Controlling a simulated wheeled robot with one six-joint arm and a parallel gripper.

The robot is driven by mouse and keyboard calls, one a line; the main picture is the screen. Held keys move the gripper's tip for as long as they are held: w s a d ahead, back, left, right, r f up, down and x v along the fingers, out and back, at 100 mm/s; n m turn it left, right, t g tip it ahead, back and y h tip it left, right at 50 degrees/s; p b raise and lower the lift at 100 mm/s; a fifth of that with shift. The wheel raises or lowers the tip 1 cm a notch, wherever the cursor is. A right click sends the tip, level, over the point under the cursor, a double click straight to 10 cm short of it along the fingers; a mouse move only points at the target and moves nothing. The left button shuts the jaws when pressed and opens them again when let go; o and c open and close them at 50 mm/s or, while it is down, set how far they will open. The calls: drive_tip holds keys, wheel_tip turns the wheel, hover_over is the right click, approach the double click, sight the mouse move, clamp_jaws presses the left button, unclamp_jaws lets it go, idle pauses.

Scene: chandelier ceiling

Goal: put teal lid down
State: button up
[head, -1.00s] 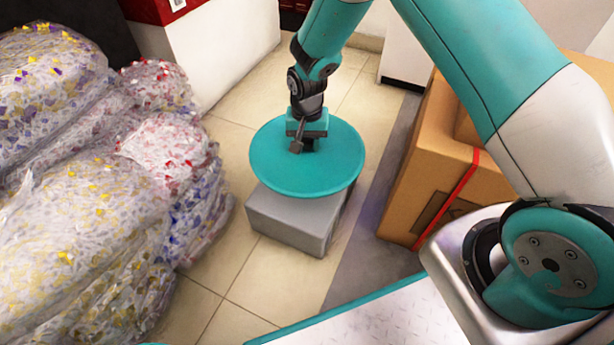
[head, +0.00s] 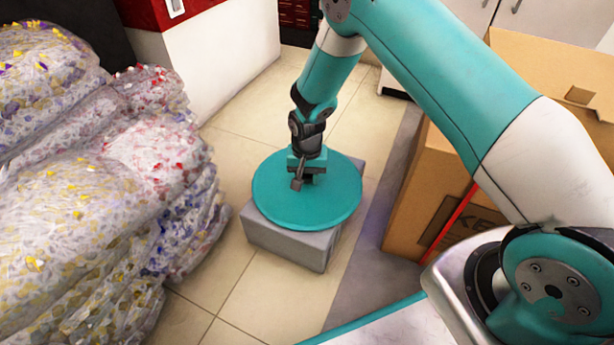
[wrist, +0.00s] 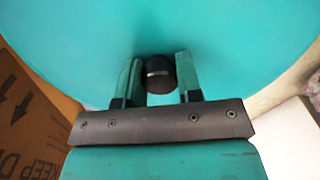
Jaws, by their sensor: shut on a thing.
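The teal lid (head: 290,208) is a round flat disc over a grey block (head: 285,243) on the tiled floor in the head view. My gripper (head: 306,180) points down at the lid's middle. In the wrist view the lid (wrist: 225,45) fills most of the picture, and the two fingers of my gripper (wrist: 160,80) stand on either side of its dark round knob (wrist: 160,73). The gripper is shut on the knob. The lid looks level and hides much of the block's top. I cannot tell whether it touches the block.
Clear bags of coloured scraps (head: 90,200) are piled at the left. A cardboard box (head: 440,185) stands to the right of the block, and a white-sided unit (head: 220,65) stands behind. Tiled floor (head: 265,300) is bare in front of the block.

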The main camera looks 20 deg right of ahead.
drive_tip(key=shift+f, duration=0.15)
drive_tip(key=o, duration=1)
